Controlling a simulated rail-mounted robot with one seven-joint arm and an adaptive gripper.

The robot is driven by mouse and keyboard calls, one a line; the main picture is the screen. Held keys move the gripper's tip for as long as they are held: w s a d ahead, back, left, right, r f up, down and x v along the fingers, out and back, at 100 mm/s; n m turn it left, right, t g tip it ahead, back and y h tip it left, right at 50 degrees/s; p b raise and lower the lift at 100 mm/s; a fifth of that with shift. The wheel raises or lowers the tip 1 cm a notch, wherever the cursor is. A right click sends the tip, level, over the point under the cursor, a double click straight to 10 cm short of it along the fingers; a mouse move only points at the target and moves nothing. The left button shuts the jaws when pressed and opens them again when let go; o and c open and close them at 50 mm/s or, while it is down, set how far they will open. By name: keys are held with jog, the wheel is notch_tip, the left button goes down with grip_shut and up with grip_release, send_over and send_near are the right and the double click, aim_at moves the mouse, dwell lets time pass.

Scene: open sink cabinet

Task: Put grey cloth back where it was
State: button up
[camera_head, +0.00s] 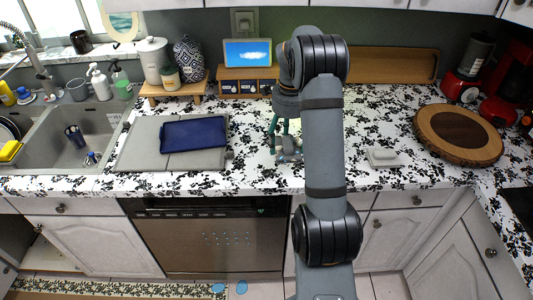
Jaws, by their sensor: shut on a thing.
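My gripper (285,134) is low over the counter, left of my forearm and right of the blue tray. It points down and is shut on a small crumpled grey thing (288,151), which looks like the grey cloth. The thing is at or just above the patterned countertop, and I cannot tell whether it touches. My arm hides part of the area to its right. A small flat pale grey block-like object (383,157) lies on the counter right of my arm.
A blue tray (194,134) lies on a flat grey mat (138,149) beside the sink (97,127). A round wooden board (424,131) is at the right. A tablet (249,52) and jars on a wooden stand (172,91) line the back. Counter around the pale grey object is clear.

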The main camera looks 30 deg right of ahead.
jog(key=p, duration=0.2)
send_over(267, 162)
notch_tip(267, 162, down, 4)
jog(key=shift+d+r, duration=0.1)
notch_tip(267, 162, down, 4)
jog(key=shift+w+f+p, duration=0.1)
jog(key=shift+p, duration=0.55)
jog(key=o, duration=1)
notch_tip(267, 162, up, 12)
jog(key=shift+r+b, duration=0.1)
jog(key=shift+b, duration=1.1)
